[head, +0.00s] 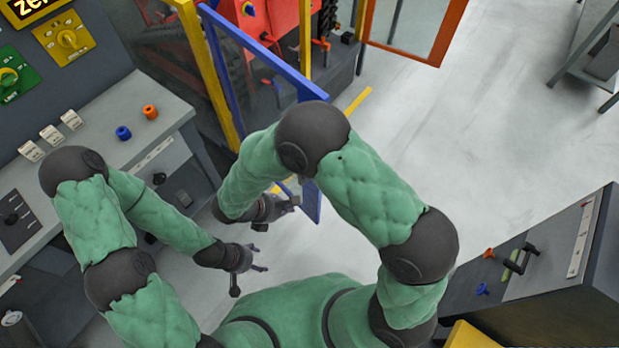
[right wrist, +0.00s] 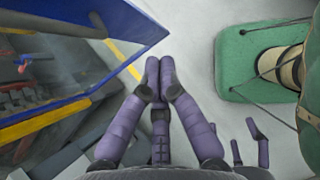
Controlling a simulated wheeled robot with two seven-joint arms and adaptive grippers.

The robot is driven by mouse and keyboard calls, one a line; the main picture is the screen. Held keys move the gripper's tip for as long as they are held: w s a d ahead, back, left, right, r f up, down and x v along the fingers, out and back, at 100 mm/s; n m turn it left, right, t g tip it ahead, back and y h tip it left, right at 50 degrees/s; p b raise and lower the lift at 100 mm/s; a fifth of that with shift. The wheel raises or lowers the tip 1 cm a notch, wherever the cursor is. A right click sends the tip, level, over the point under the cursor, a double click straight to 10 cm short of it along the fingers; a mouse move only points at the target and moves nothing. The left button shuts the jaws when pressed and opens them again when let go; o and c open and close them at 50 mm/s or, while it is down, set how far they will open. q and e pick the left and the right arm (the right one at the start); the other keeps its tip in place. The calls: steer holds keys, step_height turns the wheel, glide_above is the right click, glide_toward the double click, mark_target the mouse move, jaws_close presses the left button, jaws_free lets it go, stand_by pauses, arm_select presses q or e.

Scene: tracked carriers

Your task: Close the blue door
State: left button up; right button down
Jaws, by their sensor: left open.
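The blue door (head: 262,42) is a blue frame with a clear panel, standing open from the caged machine at the top left. My right arm hides part of it in the head view. In the right wrist view its blue frame (right wrist: 115,72) is left of my fingers. My right gripper (head: 292,203) is beside the door's lower free end; its fingertips (right wrist: 159,66) are together with nothing visible between them. I cannot tell whether they touch the door. My left gripper (head: 262,258) is open and empty, lower and to the left.
A yellow post (head: 212,75) and red machinery (head: 262,22) stand by the door. An orange-framed panel (head: 408,30) is at the top. A grey console (head: 110,140) with knobs is at left, a dark cabinet (head: 560,285) at lower right.

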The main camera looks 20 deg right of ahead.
step_height(320, 180, up, 4)
steer(key=w+a+n+t, duration=0.1)
steer(key=w+t, duration=0.1)
steer(key=w+d+f+b, duration=0.1)
steer(key=w+d+f, duration=0.1)
steer(key=d, duration=0.3)
steer(key=w+d+f+h+b, duration=0.1)
steer(key=w+d+f, duration=0.2)
steer(key=d+f, duration=0.1)
steer(key=shift+d+f+b, duration=0.3)
steer(key=shift+d+f, duration=0.05)
steer(key=shift+f, duration=0.15)
steer(key=shift+w, duration=0.15)
